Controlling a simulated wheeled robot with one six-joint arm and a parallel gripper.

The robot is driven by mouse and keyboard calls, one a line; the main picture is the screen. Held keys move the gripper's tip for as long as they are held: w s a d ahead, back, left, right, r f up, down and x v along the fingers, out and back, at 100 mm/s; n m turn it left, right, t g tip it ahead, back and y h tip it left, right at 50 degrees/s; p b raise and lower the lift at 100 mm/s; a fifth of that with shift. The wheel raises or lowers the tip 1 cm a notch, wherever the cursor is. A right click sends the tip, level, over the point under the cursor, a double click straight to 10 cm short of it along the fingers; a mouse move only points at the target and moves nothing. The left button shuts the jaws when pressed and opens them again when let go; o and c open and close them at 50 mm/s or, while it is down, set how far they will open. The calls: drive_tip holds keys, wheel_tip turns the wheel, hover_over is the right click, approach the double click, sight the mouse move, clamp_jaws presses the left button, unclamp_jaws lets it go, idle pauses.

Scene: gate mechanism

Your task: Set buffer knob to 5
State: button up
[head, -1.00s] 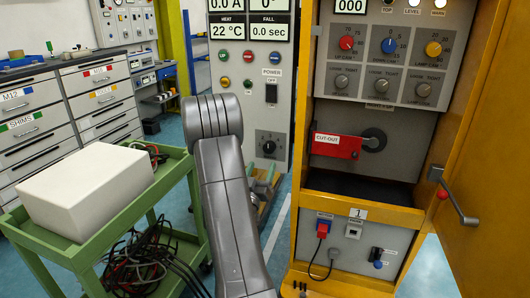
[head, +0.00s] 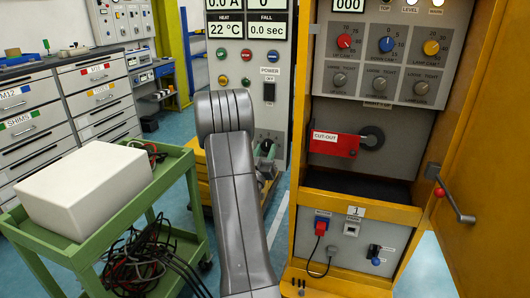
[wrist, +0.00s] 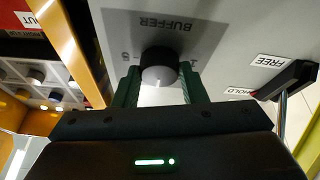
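The buffer knob (wrist: 159,62) is a black round knob with a pale lower face. It sits under the upside-down word BUFFER on a grey panel in the wrist view. A 5 shows at its left and a 1 at its right. Where the knob points is not clear. In the head view the dark knob plate (head: 268,136) shows low on the grey panel, partly hidden by my arm and gripper.
A black lever (wrist: 290,80) between FREE and HOLD labels lies right of the knob in the wrist view. The yellow cabinet (head: 299,130) stands right of the panel in the head view. A green cart (head: 75,250) with a white box (head: 90,185) stands at left.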

drive_tip(key=shift+f+m+b, duration=0.1)
drive_tip(key=shift+m+b, duration=0.2)
drive_tip(key=shift+b, duration=0.2)
